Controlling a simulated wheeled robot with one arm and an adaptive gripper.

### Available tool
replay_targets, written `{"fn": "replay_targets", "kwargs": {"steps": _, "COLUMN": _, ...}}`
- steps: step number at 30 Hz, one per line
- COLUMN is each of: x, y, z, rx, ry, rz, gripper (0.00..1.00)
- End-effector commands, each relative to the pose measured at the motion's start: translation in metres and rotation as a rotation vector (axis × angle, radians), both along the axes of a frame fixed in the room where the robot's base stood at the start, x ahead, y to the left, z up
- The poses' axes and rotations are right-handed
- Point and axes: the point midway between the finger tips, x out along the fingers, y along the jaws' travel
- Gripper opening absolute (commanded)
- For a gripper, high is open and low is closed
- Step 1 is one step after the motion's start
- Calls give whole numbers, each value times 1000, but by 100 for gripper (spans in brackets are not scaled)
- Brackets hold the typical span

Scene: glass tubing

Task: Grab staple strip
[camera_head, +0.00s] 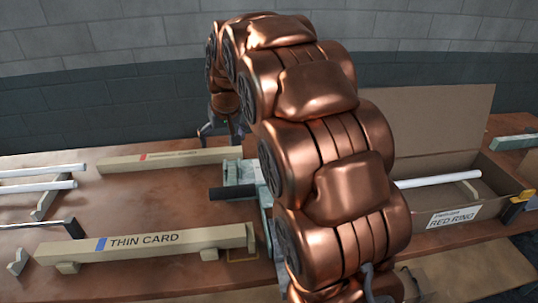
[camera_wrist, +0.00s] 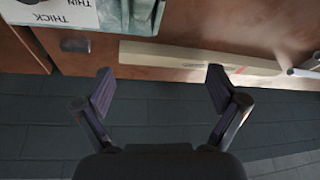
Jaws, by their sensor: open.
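A small grey metallic piece (camera_wrist: 75,45) lies on the brown tabletop near its edge in the wrist view. It may be the staple strip, but it is too small to be sure. My gripper (camera_wrist: 160,88) is open with nothing between its fingers. The grey piece is ahead of the left finger in that picture, apart from it. In the head view my gripper (camera_head: 222,128) is at the back of the table, partly hidden behind my arm. I cannot make out the grey piece there.
A long beige bar (camera_wrist: 190,57) lies along the table edge. A pale green fixture labelled THICK and THIN (camera_wrist: 80,12) stands beside the grey piece. A THIN CARD bar (camera_head: 150,243) is at front left.

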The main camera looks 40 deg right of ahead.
Motion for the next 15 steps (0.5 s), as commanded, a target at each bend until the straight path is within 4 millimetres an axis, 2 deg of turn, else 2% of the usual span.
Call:
{"fn": "replay_targets", "kwargs": {"steps": 1, "x": 7, "y": -21, "z": -13, "rx": -4, "ry": 2, "rz": -26, "gripper": 96}}
{"fn": "replay_targets", "kwargs": {"steps": 6, "x": 26, "y": -88, "z": -40, "rx": -22, "ry": -5, "rz": -97, "gripper": 96}}
{"fn": "replay_targets", "kwargs": {"steps": 9, "x": 31, "y": -124, "z": -57, "rx": -29, "ry": -5, "rz": -138, "gripper": 96}}
{"fn": "replay_targets", "kwargs": {"steps": 12, "x": 33, "y": -154, "z": -70, "rx": -38, "ry": -5, "rz": -169, "gripper": 96}}
{"fn": "replay_targets", "kwargs": {"steps": 15, "x": 34, "y": -175, "z": -78, "rx": -45, "ry": -8, "rz": -191, "gripper": 96}}
